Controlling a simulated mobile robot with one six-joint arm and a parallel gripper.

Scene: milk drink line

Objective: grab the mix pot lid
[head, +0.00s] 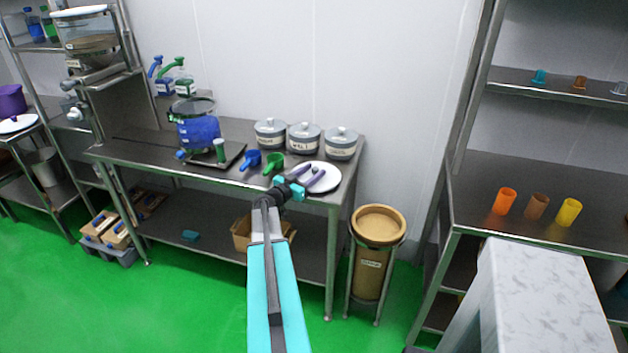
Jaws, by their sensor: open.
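A white round flat disc (328,184), which looks like the mix pot lid, lies near the right front corner of the steel table (130,155). My gripper (316,174) is over the disc with its two purple fingers apart and nothing seen between them. The fingers hide part of the disc, including any knob. I cannot tell whether they touch it. A blue pot (200,132) with a dark rim stands on a dark base on the left part of the table.
Three grey lidded pots (304,137) stand behind the disc. A blue scoop (250,159) and a green scoop (274,162) lie left of my gripper. A tan bin (371,265) stands right of the table. A shelf with coloured cups (536,206) is at right.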

